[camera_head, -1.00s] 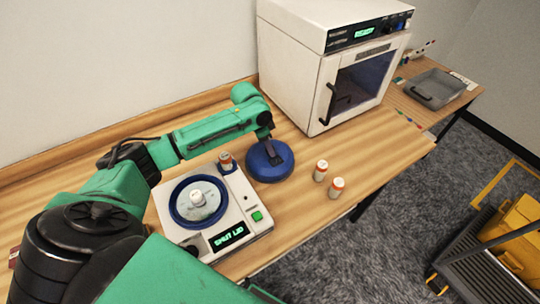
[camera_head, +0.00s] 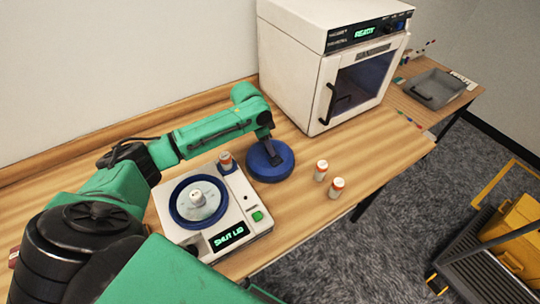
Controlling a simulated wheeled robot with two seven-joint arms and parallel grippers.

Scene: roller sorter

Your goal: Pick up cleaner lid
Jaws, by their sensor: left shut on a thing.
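The cleaner lid (camera_head: 270,170) is a round dark blue disc on the wooden table, right of the cleaner. My left gripper (camera_head: 274,160) comes down onto the lid's top and is shut on it; the grip itself is small and partly hidden. The lid looks to be at or very near table height. The cleaner (camera_head: 247,238) is a white box with a round blue-rimmed basin, a green button and a display reading "SHUT LID". A white-capped bottle (camera_head: 197,198) stands in the open basin. My right gripper is not in view.
An orange bottle (camera_head: 226,162) stands in a holder on the cleaner's back corner. Two white-and-orange bottles (camera_head: 321,170) (camera_head: 336,188) stand right of the lid. A white oven (camera_head: 322,75) stands behind. A grey tray (camera_head: 437,88) sits on the far table. A yellow cart (camera_head: 515,245) is on the floor.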

